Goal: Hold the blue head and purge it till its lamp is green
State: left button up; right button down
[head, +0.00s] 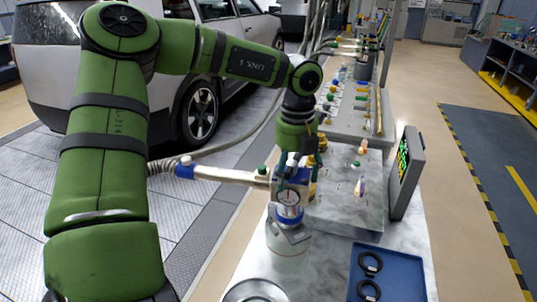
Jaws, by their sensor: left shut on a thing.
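The blue head (289,212) sits low in front of my left gripper, with a small round gauge and a blue ring above a pale, clear-looking vessel (287,243). My left gripper (293,180) points down from the green arm and is shut on the head's upper part; its fingers hide some of it. A pale pipe (232,176) with a blue collar (184,171) and a grey hose runs in from the left to the head. A small green knob (262,169) shows on the pipe's end. I cannot make out which part is the lamp or its colour. My right gripper is out of view.
A tilted screen (407,172) with coloured marks stands right of the head. A blue tray (421,284) with two black rings lies at the front right, a round metal dish (255,291) at the front. Coloured valves line the bench behind. A silver car (180,75) stands behind my arm.

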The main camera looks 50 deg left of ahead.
pick_arm(q)
jog(key=shift+s+f, duration=0.15)
jog(key=shift+f, duration=0.1)
jog(key=o, duration=1.6)
jog(key=shift+o, duration=0.5)
jog(key=shift+a, duration=0.15)
jog(key=shift+w, duration=0.2)
jog(key=shift+r, duration=0.2)
notch_tip(320, 180, up, 12)
jog(key=shift+f, duration=0.1)
